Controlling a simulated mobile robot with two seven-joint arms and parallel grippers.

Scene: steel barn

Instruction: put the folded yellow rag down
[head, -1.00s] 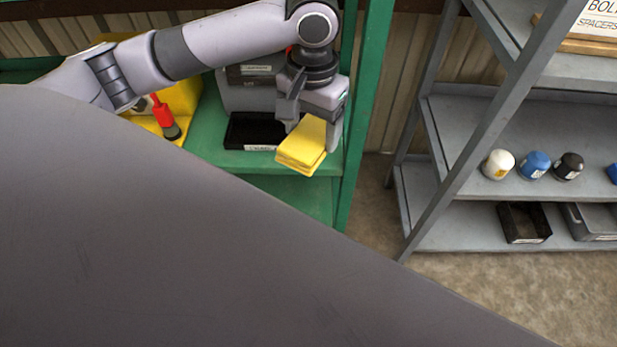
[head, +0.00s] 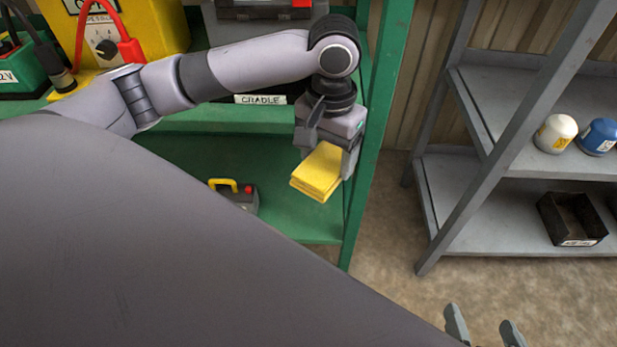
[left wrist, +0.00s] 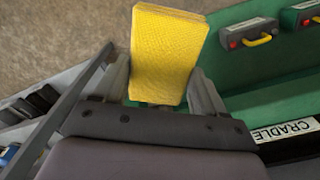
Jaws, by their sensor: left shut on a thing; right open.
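The folded yellow rag (head: 320,172) is held in my left gripper (head: 332,160), in front of the right part of the green shelf unit. In the left wrist view the rag (left wrist: 167,52) sticks out from between the two fingers of my left gripper (left wrist: 163,90). The fingers are shut on it, and it hangs clear of the shelf boards. My right gripper (head: 484,328) shows only its two fingertips at the bottom edge of the head view. They are apart, with nothing seen between them.
The green lower shelf (head: 290,215) holds a grey case with a yellow handle (head: 232,192) and has bare room. A CRADLE label (head: 260,99) marks the shelf above. A green post (head: 375,130) stands right of my gripper. A grey rack (head: 470,215) holds caps and a black bin (head: 572,219).

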